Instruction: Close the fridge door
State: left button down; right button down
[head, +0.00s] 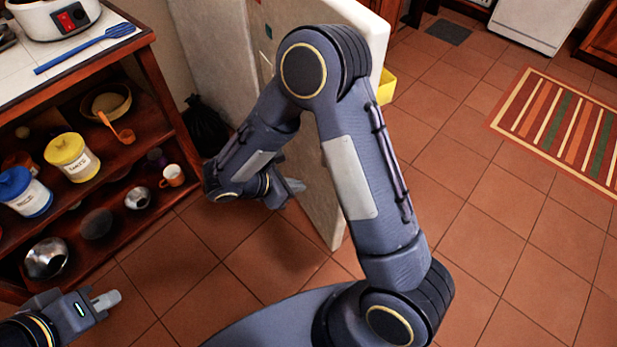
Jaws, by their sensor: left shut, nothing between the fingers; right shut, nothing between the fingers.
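The off-white fridge door (318,205) stands upright in the middle of the head view, its lower edge just above the tiled floor. It appears swung open, with small magnets on its left-hand face. My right arm covers much of it. My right gripper (294,186) is shut and empty, close to the door's left-hand face; I cannot tell whether it touches. My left gripper (106,300) is shut and empty at the bottom left, well away from the door. The fridge's interior is not visible.
A wooden shelf unit (150,75) with jars, bowls and a mug (172,176) stands at the left, near my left gripper. A yellow object (386,86) shows behind the door. Open tiled floor and a striped rug (560,125) lie right.

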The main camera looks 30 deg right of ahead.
jog(key=d+r+b+x, duration=0.1)
jog(key=d+r+x, duration=0.1)
jog(key=x, duration=1)
jog(key=shift+d+f, duration=0.2)
jog(key=shift+d, duration=0.05)
